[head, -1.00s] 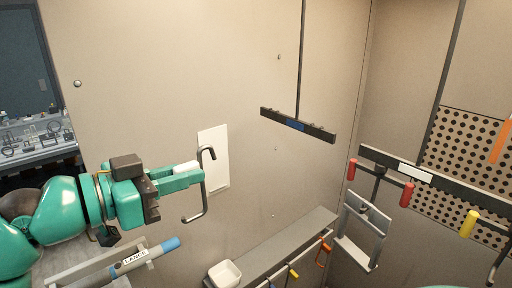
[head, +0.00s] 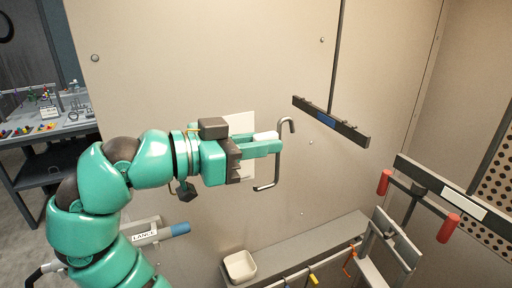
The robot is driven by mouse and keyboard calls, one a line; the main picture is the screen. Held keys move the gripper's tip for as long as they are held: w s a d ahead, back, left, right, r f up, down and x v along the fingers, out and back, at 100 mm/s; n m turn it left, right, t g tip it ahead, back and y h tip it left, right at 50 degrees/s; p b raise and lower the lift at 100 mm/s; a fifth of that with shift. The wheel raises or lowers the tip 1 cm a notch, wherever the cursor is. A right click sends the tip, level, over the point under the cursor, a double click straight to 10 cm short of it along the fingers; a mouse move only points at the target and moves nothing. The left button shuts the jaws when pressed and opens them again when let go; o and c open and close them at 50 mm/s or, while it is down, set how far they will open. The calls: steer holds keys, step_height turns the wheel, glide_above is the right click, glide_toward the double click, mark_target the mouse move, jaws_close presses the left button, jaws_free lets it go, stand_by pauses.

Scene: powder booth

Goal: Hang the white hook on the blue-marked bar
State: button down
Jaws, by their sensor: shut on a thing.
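My gripper (head: 268,143) is shut on the white hook (head: 278,160), a bent grey metal rod with a white part (head: 265,136) between the fingers. The hook is upright. Its curved top is just left of and slightly below the near left end of the blue-marked bar (head: 350,132) in the picture, and it looks apart from the bar. Depth between them is hard to judge. The bar is dark with a blue patch (head: 325,118) and hangs from a thin vertical rod. Nothing hangs on it.
A white-marked bar (head: 415,171) at right carries red-sleeved hangers (head: 384,182). Below are a ledge (head: 295,252) with a white bin (head: 240,266), small coloured hooks (head: 313,279) and a grey frame (head: 398,236). A labelled lance (head: 146,238) lies lower left. Space around the blue-marked bar is clear.

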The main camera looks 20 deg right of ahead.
steer(key=b, duration=0.4)
glide_toward(347, 128)
steer(key=d+b, duration=0.6)
steer(key=shift+w+f, duration=0.2)
steer(key=shift+f, duration=0.1)
steer(key=shift+d, duration=0.2)
steer(key=shift+f+b, duration=0.55)
steer(key=shift+f, duration=0.65)
steer(key=c, duration=1.3)
jaws_free()
steer(key=shift+a, duration=0.1)
